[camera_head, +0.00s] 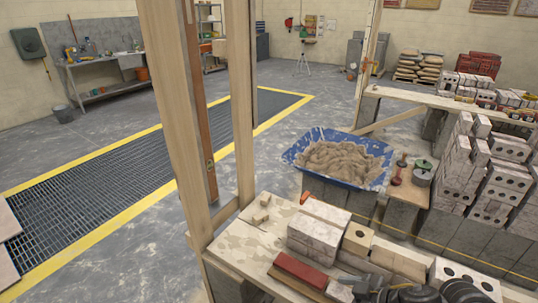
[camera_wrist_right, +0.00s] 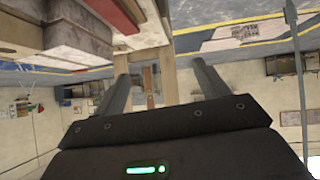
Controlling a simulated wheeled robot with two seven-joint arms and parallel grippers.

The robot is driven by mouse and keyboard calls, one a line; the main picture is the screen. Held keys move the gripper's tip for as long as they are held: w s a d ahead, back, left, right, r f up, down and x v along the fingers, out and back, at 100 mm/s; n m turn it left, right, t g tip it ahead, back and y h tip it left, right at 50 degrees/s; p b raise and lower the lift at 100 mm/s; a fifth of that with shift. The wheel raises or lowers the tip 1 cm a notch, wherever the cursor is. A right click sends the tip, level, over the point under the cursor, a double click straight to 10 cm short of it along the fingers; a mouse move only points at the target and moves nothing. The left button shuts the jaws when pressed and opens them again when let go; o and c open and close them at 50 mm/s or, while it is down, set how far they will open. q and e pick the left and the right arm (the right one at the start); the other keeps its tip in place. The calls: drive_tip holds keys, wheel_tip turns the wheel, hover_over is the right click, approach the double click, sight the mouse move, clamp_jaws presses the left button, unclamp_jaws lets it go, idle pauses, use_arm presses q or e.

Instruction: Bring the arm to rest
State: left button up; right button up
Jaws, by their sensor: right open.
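My right gripper (camera_wrist_right: 162,80) shows in the right wrist view with its two dark fingers wide apart. Nothing is held between them; only the distant room and a wooden post show through the gap. The wrist picture is turned over, with floor at the top and walls below. A wooden bench with blocks and a red-topped piece (camera_wrist_right: 115,14) shows at the upper left of that view, apart from the fingers. My left gripper is in neither view.
In the head view, a blue tub (camera_head: 290,155) of mortar stands beyond the bench (camera_head: 235,245). Pale blocks (camera_head: 318,228) and a red-topped float (camera_head: 300,270) lie on the bench. Timber posts (camera_head: 175,110) rise at its left. Brick stacks (camera_head: 488,170) stand right. The left floor is open.

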drive_tip(key=s+d+f+m+g+h, duration=0.1)
drive_tip(key=s+d+f+m+h, duration=0.35)
drive_tip(key=s, duration=0.45)
drive_tip(key=s+d+f+m+g+h, duration=0.25)
drive_tip(key=s+f+m, duration=0.25)
drive_tip(key=s, duration=0.5)
wheel_tip(320, 180, down, 30)
drive_tip(key=s+b, duration=0.2)
drive_tip(key=b, duration=0.2)
use_arm(q)
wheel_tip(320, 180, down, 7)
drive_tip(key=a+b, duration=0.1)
drive_tip(key=b, duration=0.2)
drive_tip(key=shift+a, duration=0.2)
use_arm(e)
drive_tip(key=s+d+f+g, duration=0.1)
drive_tip(key=s+d+f, duration=0.1)
drive_tip(key=s+f, duration=0.6)
drive_tip(key=s+d+f+g+h, duration=0.1)
drive_tip(key=s+d+f, duration=0.1)
drive_tip(key=s+f, duration=0.6)
wheel_tip(320, 180, down, 3)
drive_tip(key=shift+d+r+n, duration=0.1)
drive_tip(key=shift+d+n, duration=0.15)
drive_tip(key=shift+n, duration=0.2)
drive_tip(key=shift+w, duration=0.1)
